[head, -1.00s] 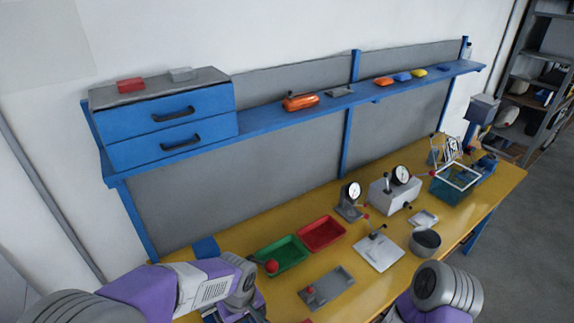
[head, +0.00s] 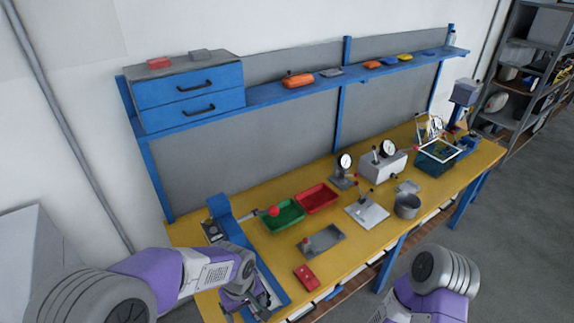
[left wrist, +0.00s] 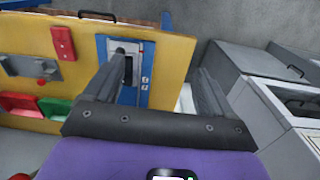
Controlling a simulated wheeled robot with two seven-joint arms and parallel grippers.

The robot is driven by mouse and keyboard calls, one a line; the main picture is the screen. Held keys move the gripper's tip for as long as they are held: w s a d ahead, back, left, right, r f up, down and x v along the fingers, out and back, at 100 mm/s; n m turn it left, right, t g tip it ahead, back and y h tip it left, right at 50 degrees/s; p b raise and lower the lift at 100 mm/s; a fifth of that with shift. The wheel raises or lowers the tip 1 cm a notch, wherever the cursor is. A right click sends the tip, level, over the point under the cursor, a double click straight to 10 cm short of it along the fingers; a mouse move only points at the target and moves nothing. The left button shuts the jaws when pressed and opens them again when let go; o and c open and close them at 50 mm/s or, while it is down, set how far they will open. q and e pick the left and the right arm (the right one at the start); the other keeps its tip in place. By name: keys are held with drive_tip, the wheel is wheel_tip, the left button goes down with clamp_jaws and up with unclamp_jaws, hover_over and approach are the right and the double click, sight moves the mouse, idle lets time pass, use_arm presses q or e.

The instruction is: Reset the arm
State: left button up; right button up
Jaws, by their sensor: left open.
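My left arm, purple and grey, comes in from the left in the head view. Its gripper (head: 258,300) hangs over the left end of the yellow workbench (head: 265,245), beside a blue machine (head: 222,208) with a blue base. In the left wrist view the two dark fingers (left wrist: 165,78) stand wide apart with nothing between them. The blue machine (left wrist: 143,72) shows beyond the fingers there. My right arm shows at the lower right of the head view, in front of the bench; its gripper is out of sight.
A red box (head: 306,277) lies near the bench's front edge. A green tray (head: 284,217) with a red ball, a red tray (head: 318,198), a grey plate (head: 325,240), gauges and a grey pot (head: 407,206) stand farther along. A blue shelf (head: 290,95) runs above. Grey cabinets (left wrist: 270,105) stand beside the bench.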

use_arm(q)
wheel_tip(320, 180, down, 10)
drive_tip(key=w+m+b, duration=0.1)
drive_tip(key=w+b, duration=0.1)
drive_tip(key=s+f+m+h+b, duration=0.1)
drive_tip(key=s+f, duration=0.4)
drive_tip(key=f, duration=0.6)
drive_tip(key=s+f+m+h+b, duration=0.1)
drive_tip(key=s+f+h+b, duration=0.2)
drive_tip(key=f, duration=0.8)
drive_tip(key=s+b, duration=0.2)
drive_tip(key=b, duration=0.1)
drive_tip(key=shift+d+f+m+t, duration=0.25)
drive_tip(key=shift+d+m+t, duration=0.05)
drive_tip(key=shift+m, duration=0.1)
use_arm(e)
wheel_tip(320, 180, down, 10)
drive_tip(key=w, duration=0.1)
drive_tip(key=shift+w, duration=0.35)
